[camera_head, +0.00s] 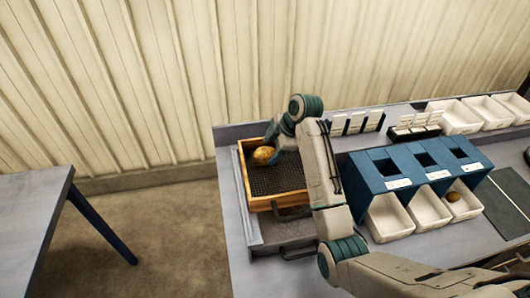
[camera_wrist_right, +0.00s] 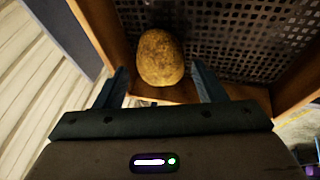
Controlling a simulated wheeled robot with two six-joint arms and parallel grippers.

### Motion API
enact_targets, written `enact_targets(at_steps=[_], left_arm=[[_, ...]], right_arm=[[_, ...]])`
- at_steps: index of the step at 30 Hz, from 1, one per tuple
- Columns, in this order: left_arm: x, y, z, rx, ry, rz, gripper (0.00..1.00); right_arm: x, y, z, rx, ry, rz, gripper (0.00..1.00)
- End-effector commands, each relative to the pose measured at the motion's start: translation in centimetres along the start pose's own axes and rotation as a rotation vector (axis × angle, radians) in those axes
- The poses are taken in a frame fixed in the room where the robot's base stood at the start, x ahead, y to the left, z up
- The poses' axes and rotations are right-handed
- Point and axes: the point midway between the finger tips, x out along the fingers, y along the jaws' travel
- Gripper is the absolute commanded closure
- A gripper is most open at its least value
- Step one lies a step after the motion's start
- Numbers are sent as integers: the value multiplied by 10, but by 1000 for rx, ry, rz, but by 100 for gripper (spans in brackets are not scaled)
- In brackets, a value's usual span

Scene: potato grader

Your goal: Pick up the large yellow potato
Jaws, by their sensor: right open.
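The large yellow potato (camera_head: 264,155) lies in the far left part of a wooden tray (camera_head: 248,185) with a dark perforated floor. In the right wrist view the potato (camera_wrist_right: 160,57) is brownish yellow and sits just ahead of my fingertips, near the tray's wooden wall. My right gripper (camera_wrist_right: 160,85) is open, with one blue finger on each side of the potato's near end. In the head view the right gripper (camera_head: 277,140) is partly hidden by my own arm. My left gripper is not in view.
A blue sorter (camera_head: 380,172) with several openings stands right of the tray, with white bins (camera_head: 390,217) before it. One bin holds a small potato (camera_head: 453,196). Card holders (camera_head: 355,123) and white trays (camera_head: 455,116) stand behind. A separate table (camera_head: 30,215) is at left.

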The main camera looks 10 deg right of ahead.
Motion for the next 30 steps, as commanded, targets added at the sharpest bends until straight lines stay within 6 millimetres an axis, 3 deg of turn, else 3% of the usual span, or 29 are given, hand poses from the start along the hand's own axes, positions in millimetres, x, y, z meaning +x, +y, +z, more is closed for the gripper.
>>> enact_targets(at_steps=[1,3,9,16,22,30], left_arm=[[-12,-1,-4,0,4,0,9],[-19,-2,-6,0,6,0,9],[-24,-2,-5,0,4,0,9],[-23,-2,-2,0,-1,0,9],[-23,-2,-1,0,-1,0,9],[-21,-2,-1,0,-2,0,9]], right_arm=[[2,0,-2,3,1,-5,36],[11,0,-1,2,0,-5,36],[33,0,0,0,1,-3,36],[35,0,1,-1,0,-1,36],[35,0,1,-1,0,-1,74],[32,1,0,-1,0,1,75]])
